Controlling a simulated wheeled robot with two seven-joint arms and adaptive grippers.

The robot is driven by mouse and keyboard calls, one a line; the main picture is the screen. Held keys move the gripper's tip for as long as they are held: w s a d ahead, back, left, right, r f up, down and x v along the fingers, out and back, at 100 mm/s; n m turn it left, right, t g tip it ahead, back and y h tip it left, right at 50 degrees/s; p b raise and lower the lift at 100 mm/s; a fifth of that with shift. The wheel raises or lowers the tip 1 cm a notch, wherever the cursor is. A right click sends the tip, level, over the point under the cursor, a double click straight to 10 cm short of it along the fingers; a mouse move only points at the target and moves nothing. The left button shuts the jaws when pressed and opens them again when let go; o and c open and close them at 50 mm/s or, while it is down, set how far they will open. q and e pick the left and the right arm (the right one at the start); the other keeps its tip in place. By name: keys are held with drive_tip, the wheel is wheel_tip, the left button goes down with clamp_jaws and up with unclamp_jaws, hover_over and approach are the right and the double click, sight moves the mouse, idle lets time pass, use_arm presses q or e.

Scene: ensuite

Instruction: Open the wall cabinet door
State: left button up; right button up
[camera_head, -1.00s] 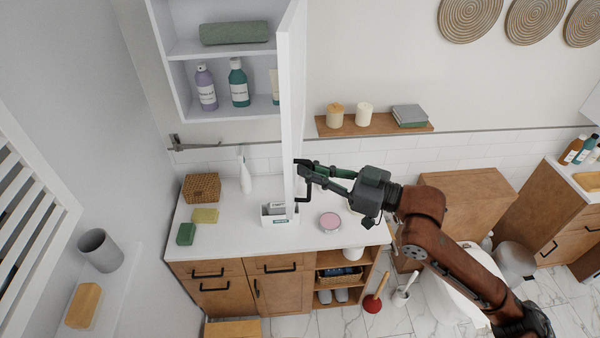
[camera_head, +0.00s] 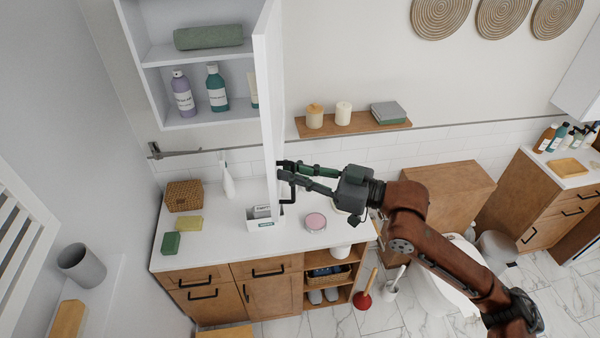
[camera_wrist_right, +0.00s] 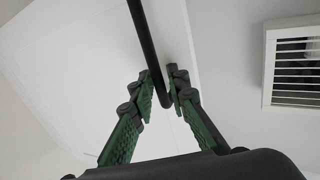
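The white wall cabinet (camera_head: 196,124) hangs at the upper left in the head view. Its door (camera_head: 267,110) stands wide open, seen nearly edge-on at the cabinet's right side, and the shelves show. My right gripper (camera_head: 284,171) is at the door's lower part, at the black bar handle (camera_head: 292,192). In the right wrist view the handle (camera_wrist_right: 148,50) runs between the fingertips (camera_wrist_right: 161,92), which are drawn in close around its end. The pale door face (camera_wrist_right: 80,65) lies behind them. My left gripper is not in view.
Bottles (camera_head: 217,90) and a rolled green towel (camera_head: 208,38) are on the cabinet shelves. Below the door are a white counter (camera_head: 215,215), a small white box (camera_head: 262,222) and a pink-topped round jar (camera_head: 315,222). A wooden wall shelf (camera_head: 365,127) with candles lies right of the door.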

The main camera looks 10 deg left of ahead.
drive_tip(key=v, duration=1.2)
